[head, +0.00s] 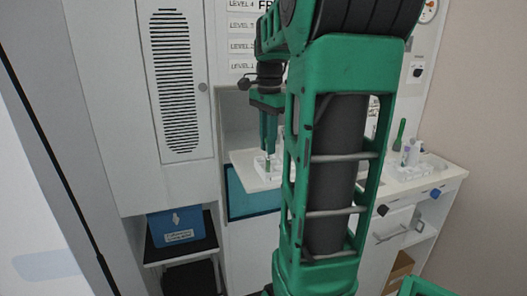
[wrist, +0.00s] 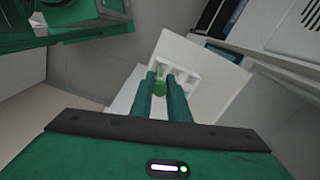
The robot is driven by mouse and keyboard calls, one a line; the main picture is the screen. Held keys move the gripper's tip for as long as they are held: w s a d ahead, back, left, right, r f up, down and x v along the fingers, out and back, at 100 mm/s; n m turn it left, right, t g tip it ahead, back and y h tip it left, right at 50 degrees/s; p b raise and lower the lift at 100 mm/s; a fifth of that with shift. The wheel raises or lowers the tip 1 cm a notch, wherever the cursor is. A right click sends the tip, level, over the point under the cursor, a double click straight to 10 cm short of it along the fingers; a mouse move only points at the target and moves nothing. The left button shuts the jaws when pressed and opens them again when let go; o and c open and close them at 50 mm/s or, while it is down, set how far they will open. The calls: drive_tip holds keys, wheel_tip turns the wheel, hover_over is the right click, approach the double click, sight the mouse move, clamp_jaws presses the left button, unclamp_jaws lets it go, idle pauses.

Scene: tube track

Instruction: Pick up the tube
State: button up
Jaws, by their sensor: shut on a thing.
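My green gripper (head: 268,150) points down above a white shelf (head: 245,160) in the recess of the cabinet in the head view. In the wrist view its two fingers (wrist: 161,88) are closed around a small green-topped tube (wrist: 160,88). The tube is mostly hidden between the fingers. A white rack (wrist: 185,72) with openings is just beyond the fingertips in the wrist view. I cannot tell whether the tube is clear of the rack.
A blue bin (head: 176,228) stands on a black stand at lower left. A white counter (head: 440,175) with bottles and knobs is at right. A tall vented cabinet door (head: 175,85) stands left of the recess. My arm hides part of the shelf and counter.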

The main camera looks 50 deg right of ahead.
drive_tip(key=s+a+r, duration=0.3)
drive_tip(key=a+r, duration=0.5)
drive_tip(key=a, duration=0.3)
drive_tip(key=shift+r, duration=0.15)
drive_tip(key=shift+s, duration=0.1)
